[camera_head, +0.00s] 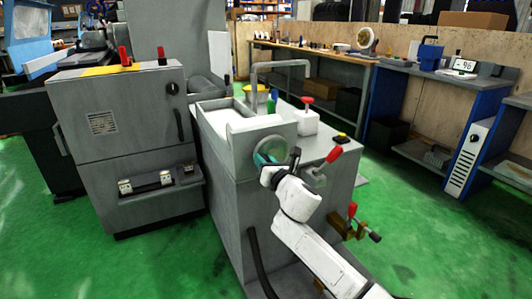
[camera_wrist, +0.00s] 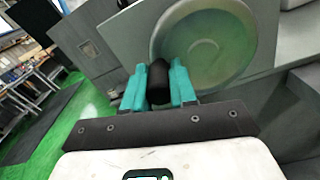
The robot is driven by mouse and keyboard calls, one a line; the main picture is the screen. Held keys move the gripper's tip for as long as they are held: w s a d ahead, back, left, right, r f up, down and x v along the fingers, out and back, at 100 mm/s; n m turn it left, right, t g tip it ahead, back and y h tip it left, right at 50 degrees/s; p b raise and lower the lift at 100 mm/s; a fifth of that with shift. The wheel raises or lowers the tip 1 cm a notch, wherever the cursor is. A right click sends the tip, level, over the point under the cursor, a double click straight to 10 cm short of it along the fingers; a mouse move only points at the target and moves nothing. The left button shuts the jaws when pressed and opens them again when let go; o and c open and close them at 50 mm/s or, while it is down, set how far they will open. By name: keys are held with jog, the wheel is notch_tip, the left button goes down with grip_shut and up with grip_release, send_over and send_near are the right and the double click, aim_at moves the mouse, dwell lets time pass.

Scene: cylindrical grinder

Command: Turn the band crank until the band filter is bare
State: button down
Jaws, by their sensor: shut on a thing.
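The band crank is a round grey disc (camera_head: 275,148) on the front wall of the grey coolant tank; it fills the upper middle of the wrist view (camera_wrist: 215,50). Its black knob (camera_wrist: 158,80) stands out at the disc's left side in the wrist view. My gripper (camera_head: 264,160) has teal fingers and is at the disc in the head view. In the wrist view my gripper (camera_wrist: 159,88) is shut on the knob, one finger on each side. A pale band filter (camera_head: 240,121) shows in the open trough behind the crank; whether anything lies on it is too small to tell.
The tank (camera_head: 238,190) has a bent pipe (camera_head: 281,64) above it and a red lever (camera_head: 333,155) right of the crank. A red-handled valve (camera_head: 352,210) juts out lower right. A grey cabinet (camera_head: 120,140) stands left. Green floor is free at right.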

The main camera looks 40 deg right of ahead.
jog(key=shift+f+n+p, duration=0.2)
jog(key=shift+f+n, duration=0.35)
jog(key=shift+n, duration=0.6)
jog(key=shift+f+n+p, duration=0.15)
jog(key=shift+f+n, duration=0.35)
jog(key=shift+n, duration=0.65)
jog(key=c, duration=0.9)
grip_release()
jog(key=p+v, duration=0.7)
jog(key=v, duration=0.3)
jog(key=shift+s+a, duration=0.15)
jog(key=shift+s, duration=0.2)
